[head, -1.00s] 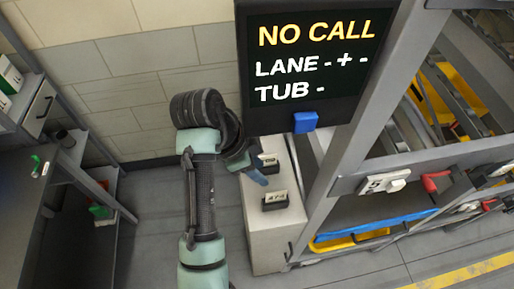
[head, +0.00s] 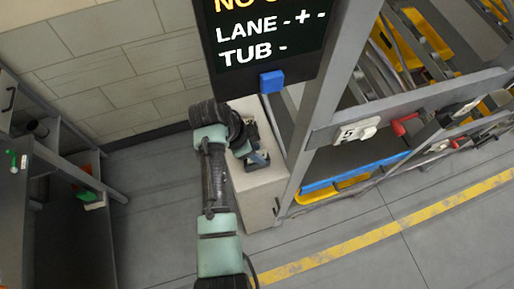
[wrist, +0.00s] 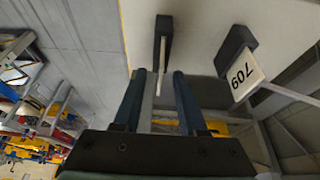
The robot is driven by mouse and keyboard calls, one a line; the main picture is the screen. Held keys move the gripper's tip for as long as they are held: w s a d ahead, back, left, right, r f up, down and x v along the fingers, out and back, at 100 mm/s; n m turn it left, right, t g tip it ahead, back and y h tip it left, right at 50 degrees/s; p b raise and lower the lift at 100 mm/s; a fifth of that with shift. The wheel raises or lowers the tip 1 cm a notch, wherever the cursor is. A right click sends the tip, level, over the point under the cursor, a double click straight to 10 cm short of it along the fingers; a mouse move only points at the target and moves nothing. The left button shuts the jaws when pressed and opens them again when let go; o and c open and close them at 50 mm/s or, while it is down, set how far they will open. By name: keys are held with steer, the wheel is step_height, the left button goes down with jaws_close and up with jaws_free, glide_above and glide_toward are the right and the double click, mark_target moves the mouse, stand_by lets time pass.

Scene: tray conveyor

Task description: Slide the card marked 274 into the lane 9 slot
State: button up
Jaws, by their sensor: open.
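My gripper (head: 258,160) is over the top of a pale cabinet in the head view and hides most of what stands there. In the wrist view, my gripper (wrist: 160,78) is open, with two blue fingers. A thin pale card (wrist: 162,67) in a dark holder shows edge-on between and just beyond the fingertips; its number cannot be read from here. Another card (wrist: 242,75) in a dark holder is to the right of the fingers; its tilted number looks like 607 or 709. No lane 9 slot can be made out.
The cabinet (head: 257,203) stands beside a grey rack post. A dark display screen (head: 262,50) with a blue block (head: 271,81) hangs above it. A lane plate marked 5 (head: 347,134) and red handles are on the rack at right. The floor in front is clear.

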steer(key=shift+d+f, duration=0.15)
steer(key=shift+f, duration=0.2)
jaws_close()
steer(key=shift+r, duration=0.3)
steer(key=shift+r+p, duration=2.15)
steer(key=shift+r, duration=0.1)
steer(key=shift+r, duration=0.2)
